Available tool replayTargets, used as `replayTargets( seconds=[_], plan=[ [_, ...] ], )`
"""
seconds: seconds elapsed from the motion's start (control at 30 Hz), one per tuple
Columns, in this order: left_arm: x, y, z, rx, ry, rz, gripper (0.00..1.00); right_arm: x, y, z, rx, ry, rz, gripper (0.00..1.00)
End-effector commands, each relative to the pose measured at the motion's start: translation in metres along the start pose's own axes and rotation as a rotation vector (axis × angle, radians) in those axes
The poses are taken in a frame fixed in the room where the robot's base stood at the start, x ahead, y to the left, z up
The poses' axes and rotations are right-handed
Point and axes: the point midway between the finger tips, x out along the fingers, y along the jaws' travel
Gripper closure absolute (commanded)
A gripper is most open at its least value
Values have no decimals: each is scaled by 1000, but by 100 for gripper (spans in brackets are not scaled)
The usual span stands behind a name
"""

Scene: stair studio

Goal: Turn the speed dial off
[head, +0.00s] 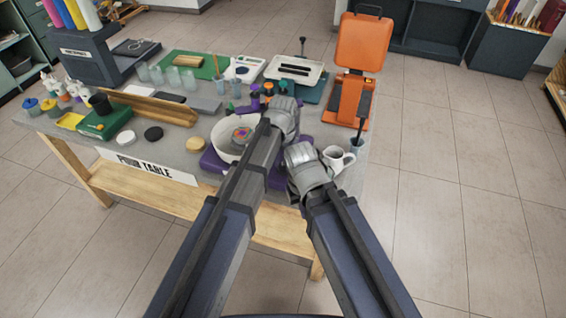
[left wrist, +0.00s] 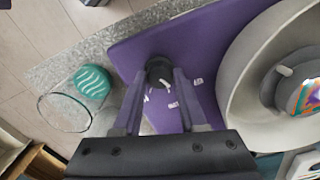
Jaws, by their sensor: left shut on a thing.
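The speed dial (left wrist: 158,68) is a small black round knob near a corner of the purple wheel base (left wrist: 205,45) in the left wrist view. A white mark shows on the dial, and small white labels lie around it on the base. My left gripper (left wrist: 159,80) is shut on the dial, with a finger on each side. In the head view the purple base (head: 213,162) shows beside my arms, but the dial and left fingertips are hidden. My right arm ends beside the left one, and its jaws cannot be made out.
The white basin (head: 225,140) of the pottery wheel is close beside my left arm. A white mug (head: 338,158) and an orange press (head: 361,45) stand on the right. A green round thing (left wrist: 92,82) and a glass (left wrist: 64,112) stand near the table edge.

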Motion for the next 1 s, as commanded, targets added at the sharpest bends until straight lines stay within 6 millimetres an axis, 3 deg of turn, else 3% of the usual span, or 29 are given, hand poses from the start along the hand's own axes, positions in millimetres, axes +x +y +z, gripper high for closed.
replayTargets(
  seconds=[0.43, 1.0],
  plan=[
    [0, 0, 0, -250, 1, 1, 100, 0, 0, 0, 0, 0, 0, 100],
    [0, 0, 0, -303, 0, 1, 100, 0, 0, 0, 0, 0, 0, 100]
  ],
)
